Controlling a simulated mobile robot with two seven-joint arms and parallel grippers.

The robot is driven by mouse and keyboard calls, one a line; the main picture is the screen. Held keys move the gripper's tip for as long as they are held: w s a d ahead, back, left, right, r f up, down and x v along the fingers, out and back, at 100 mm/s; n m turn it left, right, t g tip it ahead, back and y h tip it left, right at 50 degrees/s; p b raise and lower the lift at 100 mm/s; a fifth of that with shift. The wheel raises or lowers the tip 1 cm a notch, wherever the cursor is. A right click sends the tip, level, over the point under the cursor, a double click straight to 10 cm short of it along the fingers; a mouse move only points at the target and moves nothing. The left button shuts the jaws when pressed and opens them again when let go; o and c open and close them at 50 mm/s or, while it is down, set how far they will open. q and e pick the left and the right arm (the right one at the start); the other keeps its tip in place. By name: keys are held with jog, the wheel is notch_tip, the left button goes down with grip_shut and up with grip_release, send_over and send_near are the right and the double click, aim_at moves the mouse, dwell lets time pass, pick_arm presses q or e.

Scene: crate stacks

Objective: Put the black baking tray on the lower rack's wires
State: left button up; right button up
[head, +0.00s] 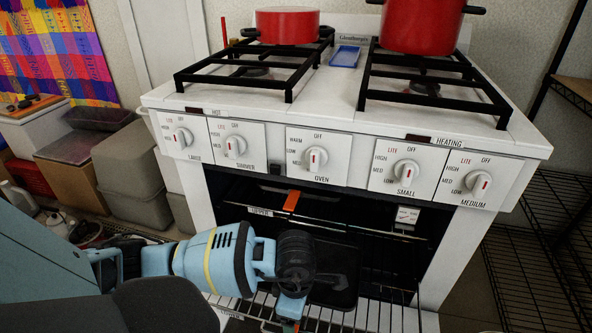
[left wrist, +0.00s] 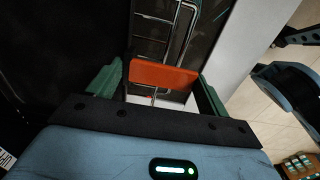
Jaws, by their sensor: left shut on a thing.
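The black baking tray (head: 333,285) shows low in the open oven in the head view, just right of my left gripper. It lies flat at the level of the lower rack (head: 375,318); I cannot tell whether all of it rests on the wires. My left gripper (head: 289,312) is at the rack's front, mostly hidden by its own wrist. In the left wrist view its green fingers (left wrist: 158,88) are shut on an orange tab (left wrist: 165,75), with rack wires (left wrist: 155,30) beyond it. My right gripper is not in view.
The upper rack (head: 345,224), with another orange tab (head: 291,201), crosses the oven above the tray. The white stove (head: 335,145) carries two red pots (head: 287,25) (head: 425,25). Grey bins (head: 130,160) stand left; a black wire shelf (head: 535,265) stands right.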

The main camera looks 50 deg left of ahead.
pick_arm(q)
jog(key=shift+f+b, duration=0.45)
jog(key=shift+f, duration=1.15)
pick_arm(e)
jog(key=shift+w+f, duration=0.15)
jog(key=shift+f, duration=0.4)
pick_arm(q)
jog(key=o, duration=1.2)
jog(key=shift+f, duration=0.1)
jog(key=shift+o, duration=1.6)
notch_tip(320, 180, up, 11)
jog(key=p, duration=0.3)
jog(key=shift+r, duration=0.65)
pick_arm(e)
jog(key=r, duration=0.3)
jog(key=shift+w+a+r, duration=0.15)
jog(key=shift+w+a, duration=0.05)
